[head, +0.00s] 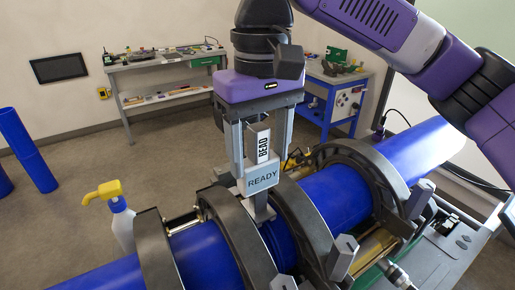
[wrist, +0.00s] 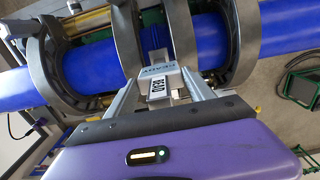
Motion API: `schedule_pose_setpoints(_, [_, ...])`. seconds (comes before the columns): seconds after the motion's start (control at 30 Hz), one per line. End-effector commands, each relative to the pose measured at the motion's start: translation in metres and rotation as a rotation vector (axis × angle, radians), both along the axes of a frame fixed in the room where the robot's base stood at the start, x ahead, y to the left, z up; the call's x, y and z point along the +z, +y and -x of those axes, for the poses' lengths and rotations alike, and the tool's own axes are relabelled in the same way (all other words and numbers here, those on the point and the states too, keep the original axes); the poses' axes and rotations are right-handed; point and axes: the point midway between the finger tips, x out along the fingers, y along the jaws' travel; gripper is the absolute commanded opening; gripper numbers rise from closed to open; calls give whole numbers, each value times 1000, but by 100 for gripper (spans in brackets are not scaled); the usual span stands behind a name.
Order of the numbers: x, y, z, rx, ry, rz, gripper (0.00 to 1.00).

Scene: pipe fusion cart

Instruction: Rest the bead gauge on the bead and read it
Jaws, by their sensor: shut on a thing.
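My gripper (head: 258,165) points down over the pipe and is shut on the bead gauge (head: 262,178), a grey block marked BEAD with a display reading READY. The gauge's foot (head: 261,208) reaches down between two inner clamp rings, close above or on the blue pipe (head: 340,200). A ridged blue band, the bead (head: 279,243), shows on the pipe there. In the wrist view the gauge (wrist: 165,80) extends from my gripper (wrist: 160,90) toward the bead (wrist: 156,38). I cannot tell whether the foot touches it.
Dark clamp rings (head: 300,222) stand close on both sides of the gauge. A spray bottle (head: 120,220) with a yellow head is at left. A workbench (head: 160,66) and a blue cart (head: 335,90) stand at the back. Open floor lies between.

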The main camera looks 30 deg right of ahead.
Motion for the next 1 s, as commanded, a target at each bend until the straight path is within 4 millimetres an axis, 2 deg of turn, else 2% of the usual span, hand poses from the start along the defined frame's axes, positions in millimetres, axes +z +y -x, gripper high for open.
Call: schedule_pose_setpoints(1.0, [-9, 0, 0, 0, -1, 0, 26])
